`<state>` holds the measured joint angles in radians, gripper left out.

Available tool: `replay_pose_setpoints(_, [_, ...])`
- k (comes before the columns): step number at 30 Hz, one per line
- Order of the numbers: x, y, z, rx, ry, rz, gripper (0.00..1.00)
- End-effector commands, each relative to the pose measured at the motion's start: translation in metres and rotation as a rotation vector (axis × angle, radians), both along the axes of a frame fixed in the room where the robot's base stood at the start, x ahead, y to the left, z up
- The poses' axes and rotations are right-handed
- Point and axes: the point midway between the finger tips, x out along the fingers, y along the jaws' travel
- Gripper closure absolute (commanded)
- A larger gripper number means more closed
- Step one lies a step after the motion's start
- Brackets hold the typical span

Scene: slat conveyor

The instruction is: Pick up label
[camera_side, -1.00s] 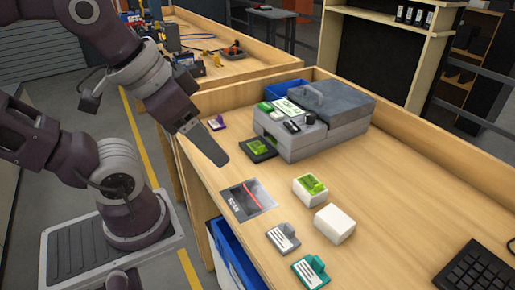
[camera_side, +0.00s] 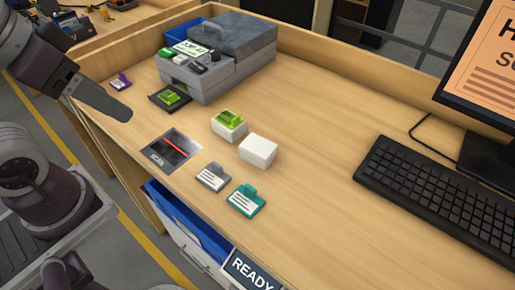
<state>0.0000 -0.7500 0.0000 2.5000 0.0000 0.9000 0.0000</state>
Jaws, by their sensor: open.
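Several labels with raised tabs are in the side view. Another green label (camera_side: 231,119) lies on a white box (camera_side: 228,132). A grey label (camera_side: 213,177), a teal label (camera_side: 246,200) and a purple label (camera_side: 121,82) lie on the table. My gripper (camera_side: 118,108) is open and empty at the table's left edge, left of the tray and apart from every label. Its fingers overlap from this side.
A dark scan pad (camera_side: 168,152) with a red line lies near the front edge. A plain white box (camera_side: 258,151) stands right of it. A keyboard (camera_side: 440,190) and monitor (camera_side: 485,70) are at the right. A blue bin (camera_side: 185,220) is below the edge. The table's middle is clear.

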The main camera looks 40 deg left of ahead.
Motion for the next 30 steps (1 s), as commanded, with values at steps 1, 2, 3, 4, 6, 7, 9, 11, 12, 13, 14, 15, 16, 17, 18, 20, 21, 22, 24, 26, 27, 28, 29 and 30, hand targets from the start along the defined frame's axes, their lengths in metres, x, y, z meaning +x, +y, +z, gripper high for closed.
replay_pose_setpoints(1, [0.000,0.000,0.000,0.000,0.000,0.000,0.38])
replay_pose_setpoints(2, [0.000,0.000,0.000,0.000,0.000,0.000,0.38])
replay_pose_setpoints(3, [0.000,0.000,0.000,0.000,0.000,0.000,0.43])
replay_pose_setpoints(4, [0.000,0.000,0.000,0.000,0.000,0.000,0.49])
replay_pose_setpoints(6, [0.000,0.000,0.000,0.000,0.000,0.000,0.63])
replay_pose_setpoints(7, [0.000,0.000,0.000,0.000,0.000,0.000,0.69])
replay_pose_setpoints(9, [0.000,0.000,0.000,0.000,0.000,0.000,0.75])
replay_pose_setpoints(11, [0.000,0.000,0.000,0.000,0.000,0.000,0.75])
replay_pose_setpoints(12, [0.000,0.000,0.000,0.000,0.000,0.000,0.75])
replay_pose_setpoints(13, [0.000,0.000,0.000,0.000,0.000,0.000,0.75])
replay_pose_setpoints(14, [0.000,0.000,0.000,0.000,0.000,0.000,0.75])
replay_pose_setpoints(15, [0.000,0.000,0.000,0.000,0.000,0.000,0.75])
replay_pose_setpoints(16, [0.000,0.000,0.000,-0.001,0.001,0.002,0.75])
replay_pose_setpoints(17, [0.002,0.001,0.001,-0.006,0.005,0.014,0.75])
replay_pose_setpoints(18, [0.008,0.002,0.002,-0.021,0.020,0.050,0.75])
replay_pose_setpoints(20, [0.025,0.008,0.004,-0.067,0.063,0.159,0.75])
replay_pose_setpoints(21, [0.042,0.015,0.005,-0.109,0.102,0.272,0.75])
replay_pose_setpoints(22, [0.057,0.021,0.005,-0.145,0.135,0.372,0.75])
replay_pose_setpoints(24, [0.095,0.042,-0.004,-0.222,0.209,0.625,0.75])
replay_pose_setpoints(26, [0.124,0.062,-0.017,-0.277,0.265,0.842,0.75])
replay_pose_setpoints(27, [0.140,0.076,-0.029,-0.306,0.297,0.978,0.75])
replay_pose_setpoints(28, [0.151,0.086,-0.038,-0.322,0.317,1.071,0.75])
replay_pose_setpoints(29, [0.160,0.096,-0.048,-0.337,0.335,1.157,0.75])
replay_pose_setpoints(30, [0.170,0.107,-0.060,-0.350,0.354,1.256,0.75])
